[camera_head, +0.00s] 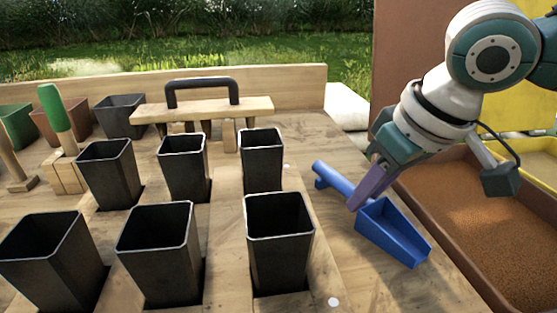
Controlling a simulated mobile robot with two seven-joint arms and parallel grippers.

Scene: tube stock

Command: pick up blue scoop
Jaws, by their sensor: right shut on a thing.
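The blue scoop (393,232) is at the right side of the wooden table, right of the black pots. Its handle points to the upper left and its open tray to the lower right. My right gripper (358,203) comes down from the upper right with its fingers around the scoop where handle and tray meet, and is shut on it. The fingers hide part of the handle. I cannot tell whether the scoop touches the table or hangs just above it. My left gripper is not in view.
Several black square pots (280,245) stand in rows left of the scoop. A wooden bar with a black handle (202,85) lies behind them. A green-handled tool (56,115) stands at left. A brown soil bin (485,220) is at right. Bare table lies in front of the scoop.

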